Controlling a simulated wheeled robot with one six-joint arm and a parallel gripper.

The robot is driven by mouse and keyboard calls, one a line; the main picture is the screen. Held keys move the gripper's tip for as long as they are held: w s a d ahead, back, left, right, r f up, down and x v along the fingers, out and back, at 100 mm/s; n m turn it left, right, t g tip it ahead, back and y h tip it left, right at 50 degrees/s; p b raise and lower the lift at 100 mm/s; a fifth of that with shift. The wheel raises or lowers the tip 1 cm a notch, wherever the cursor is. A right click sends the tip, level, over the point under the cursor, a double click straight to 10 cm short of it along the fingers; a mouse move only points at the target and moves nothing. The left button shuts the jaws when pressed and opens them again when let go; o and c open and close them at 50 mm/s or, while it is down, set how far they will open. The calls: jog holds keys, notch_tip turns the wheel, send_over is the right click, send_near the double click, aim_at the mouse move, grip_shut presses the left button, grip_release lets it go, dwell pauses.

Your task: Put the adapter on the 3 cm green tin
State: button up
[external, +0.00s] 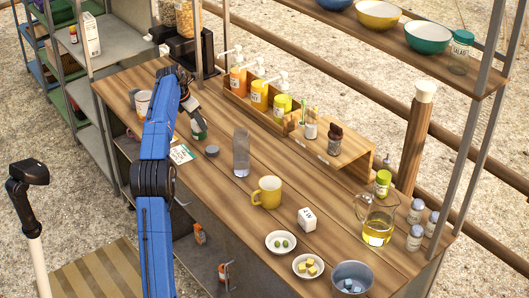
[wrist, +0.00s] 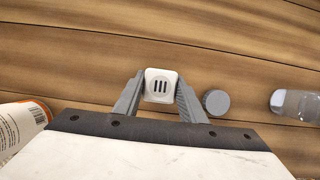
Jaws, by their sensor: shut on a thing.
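The adapter (wrist: 161,86) is a small white block with dark slots in its round face. My gripper (wrist: 162,92) is shut on it, one grey finger on each side, in the wrist view. In the external view my gripper (external: 192,108) is above the far left part of the wooden worktop. A small green thing with a white patch (external: 199,130) shows just below the fingers there, perhaps the green tin. In the wrist view no green tin shows; the adapter and gripper may hide it. I cannot tell whether the adapter touches anything beneath.
A grey disc (wrist: 216,102) lies close to the right finger, with a clear bottle (external: 241,152) beyond it. An orange-and-white container (wrist: 22,122) stands at the wrist view's left. A yellow mug (external: 267,192) and a rack of pump bottles (external: 262,112) are further right.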

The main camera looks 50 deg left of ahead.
jog(key=o, duration=1.1)
jog(key=shift+f, duration=0.1)
jog(key=v, duration=1.2)
